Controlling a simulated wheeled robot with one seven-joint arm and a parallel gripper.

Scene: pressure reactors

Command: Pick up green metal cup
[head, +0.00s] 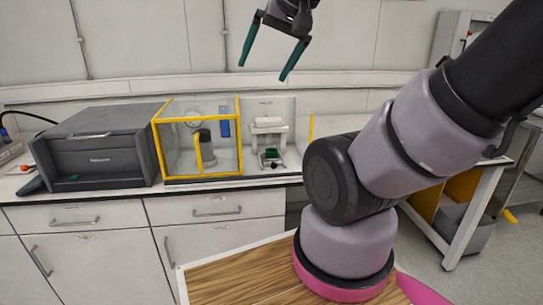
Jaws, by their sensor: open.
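A small green item (271,154), possibly the green metal cup, sits low in a white device (268,126) on the counter. It is too small to make out its shape. My gripper (265,70) is at the top of the head view, above the counter devices in the picture. Its two dark green fingers are spread apart and point down, with nothing between them. It is well apart from the green item.
A yellow-framed clear enclosure (161,152) stands left of the white device. A dark grey machine (98,157) stands further left. The counter top (232,184) has a narrow free front strip. A side table (480,190) stands at right.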

